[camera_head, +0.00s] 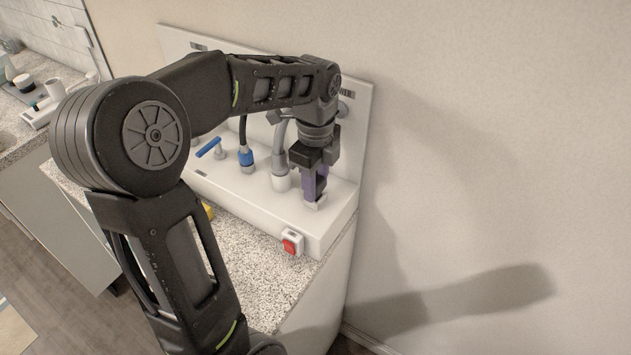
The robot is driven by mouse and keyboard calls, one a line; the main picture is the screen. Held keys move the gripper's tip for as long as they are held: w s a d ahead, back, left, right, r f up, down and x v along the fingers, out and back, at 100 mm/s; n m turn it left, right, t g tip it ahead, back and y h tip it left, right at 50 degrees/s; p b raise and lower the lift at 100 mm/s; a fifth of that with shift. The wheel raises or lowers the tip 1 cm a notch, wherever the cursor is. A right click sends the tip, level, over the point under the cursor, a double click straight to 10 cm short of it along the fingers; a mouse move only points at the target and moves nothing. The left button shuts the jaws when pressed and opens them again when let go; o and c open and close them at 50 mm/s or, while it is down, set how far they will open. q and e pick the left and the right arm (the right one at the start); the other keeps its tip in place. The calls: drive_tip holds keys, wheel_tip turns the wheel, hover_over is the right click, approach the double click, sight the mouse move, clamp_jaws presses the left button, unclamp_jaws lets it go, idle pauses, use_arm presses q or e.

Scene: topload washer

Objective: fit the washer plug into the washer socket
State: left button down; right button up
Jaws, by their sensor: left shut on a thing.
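My left gripper (316,180) points down over the right end of the white connection panel, below the label ending in "HER" on the backboard (346,93). It is shut on a mostly hidden thing, which I take to be the washer plug; purple and whitish parts show at the fingertips. A small pale piece (316,204) shows just under the fingers at the panel's ledge. The washer socket is hidden behind the fingers, so I cannot tell whether the plug is in it. My right gripper is out of view.
A grey hose with a white collar (281,180) and a hose with a blue collar (246,159) stand close left of the gripper. A blue-handled valve (209,147) is farther left. A red switch (292,242) sits on the panel's front. Speckled counter (255,270) lies before it.

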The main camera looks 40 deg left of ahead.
use_arm(q)
drive_tip(key=shift+f, duration=0.4)
drive_tip(key=c, duration=0.9)
unclamp_jaws()
wheel_tip(320, 180, up, 8)
drive_tip(key=shift+f+b, duration=0.1)
drive_tip(key=shift+b, duration=0.35)
